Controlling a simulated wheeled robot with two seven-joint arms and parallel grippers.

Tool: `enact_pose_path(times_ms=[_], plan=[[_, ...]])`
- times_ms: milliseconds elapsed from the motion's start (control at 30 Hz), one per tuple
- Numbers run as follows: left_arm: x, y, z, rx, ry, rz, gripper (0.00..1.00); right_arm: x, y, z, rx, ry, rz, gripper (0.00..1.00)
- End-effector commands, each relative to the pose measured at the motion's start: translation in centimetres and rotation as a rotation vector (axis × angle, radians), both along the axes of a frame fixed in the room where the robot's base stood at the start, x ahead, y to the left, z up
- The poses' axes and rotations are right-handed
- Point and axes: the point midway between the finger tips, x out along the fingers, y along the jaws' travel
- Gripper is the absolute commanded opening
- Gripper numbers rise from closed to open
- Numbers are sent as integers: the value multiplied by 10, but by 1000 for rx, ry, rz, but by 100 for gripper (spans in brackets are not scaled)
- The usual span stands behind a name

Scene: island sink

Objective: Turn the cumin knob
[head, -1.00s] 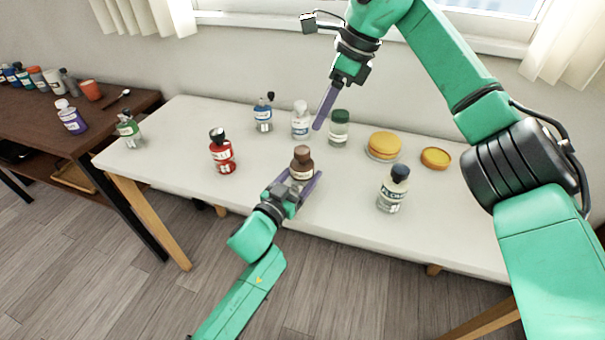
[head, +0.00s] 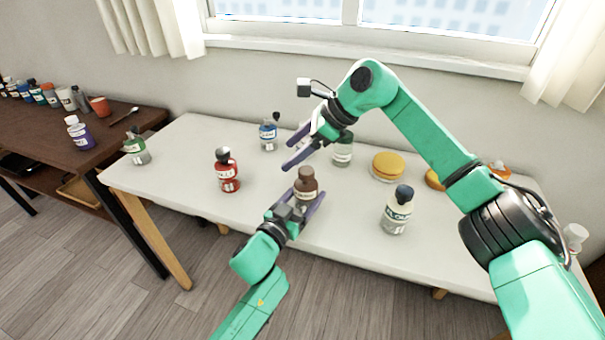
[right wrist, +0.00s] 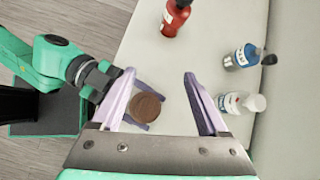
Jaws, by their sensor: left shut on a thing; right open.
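A brown-capped bottle (head: 303,197) stands near the front middle of the table; I cannot read its label, so I cannot confirm that it is the cumin. Its round brown cap (head: 306,175) faces up and also shows in the right wrist view (right wrist: 146,106). My left gripper (head: 300,203) is shut on the bottle's body from the front left, below the cap. My right gripper (head: 288,153) is open and empty, above and behind the bottle. In the right wrist view the cap appears between the open right fingers (right wrist: 160,76), below them.
A white-capped bottle (right wrist: 242,103) is beside my right finger in the right wrist view. A yellow round item (head: 388,166) sits behind.

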Motion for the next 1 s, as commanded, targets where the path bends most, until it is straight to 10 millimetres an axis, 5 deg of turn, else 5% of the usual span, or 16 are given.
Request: enact_pose_path(times_ms=[33, 133, 267, 433, 700, 833, 1000], plan=[[0, 0, -1, 1, 2, 1, 9, -5, 17, -17, 106, -46, 27, 77], [0, 0, -1, 1, 2, 1, 9, -17, 48, -27, 350, -176, 26, 77], [0, 0, -1, 2, 3, 1, 9, -36, 57, -26, 630, -310, -100, 77], [0, 0, -1, 1, 3, 1, 9, -59, 19, -26, 853, -413, -444, 77], [0, 0, -1, 2, 3, 1, 9, -87, -57, -55, 834, -415, -903, 77], [0, 0, -1, 1, 2, 1, 9, -82, -61, -58, 823, -414, -940, 77], [0, 0, -1, 1, 1, 1, 9, -49, -46, -57, 827, -417, -939, 77]])
